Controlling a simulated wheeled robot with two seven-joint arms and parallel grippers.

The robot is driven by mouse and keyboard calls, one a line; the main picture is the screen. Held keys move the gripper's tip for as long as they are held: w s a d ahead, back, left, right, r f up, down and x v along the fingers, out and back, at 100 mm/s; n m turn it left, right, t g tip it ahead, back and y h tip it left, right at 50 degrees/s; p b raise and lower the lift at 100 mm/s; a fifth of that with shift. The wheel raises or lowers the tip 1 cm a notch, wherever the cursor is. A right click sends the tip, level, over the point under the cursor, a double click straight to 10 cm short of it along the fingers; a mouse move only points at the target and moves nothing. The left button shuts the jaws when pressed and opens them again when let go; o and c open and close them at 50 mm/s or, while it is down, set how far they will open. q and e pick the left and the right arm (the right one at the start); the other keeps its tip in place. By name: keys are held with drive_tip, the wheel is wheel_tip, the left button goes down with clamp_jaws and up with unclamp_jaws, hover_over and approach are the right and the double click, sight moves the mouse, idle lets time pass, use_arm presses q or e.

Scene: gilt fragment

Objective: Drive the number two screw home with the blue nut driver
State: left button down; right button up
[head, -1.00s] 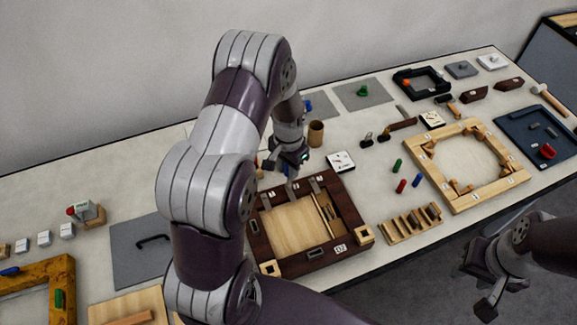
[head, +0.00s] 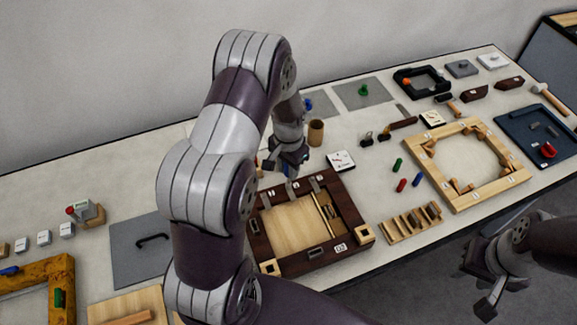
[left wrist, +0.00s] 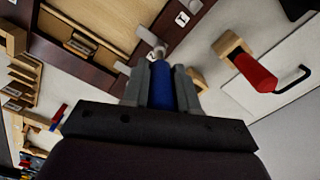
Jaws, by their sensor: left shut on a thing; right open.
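My left gripper (head: 287,170) is over the far rail of the dark wooden frame (head: 335,246). In the left wrist view (left wrist: 161,95) it is shut on the blue nut driver (left wrist: 161,84), whose far end points at a pale metal fitting (left wrist: 147,35) on the rail. I cannot tell whether the driver touches a screw; the screw head is hidden. Small white number tags sit along the rail, one of them in the left wrist view (left wrist: 182,19), too small to read. My right gripper (head: 480,285) is open and empty, off the table's front edge.
A red-handled tool (left wrist: 254,73) stands in a wooden block near my left gripper. A wooden cup (head: 316,132) and a white card (head: 340,160) are close behind the frame. A light wooden frame (head: 480,200) and a slotted rack (head: 411,222) lie to the right.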

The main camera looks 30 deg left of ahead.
use_arm(q)
wheel_tip(320, 180, up, 5)
drive_tip(key=p, duration=0.4)
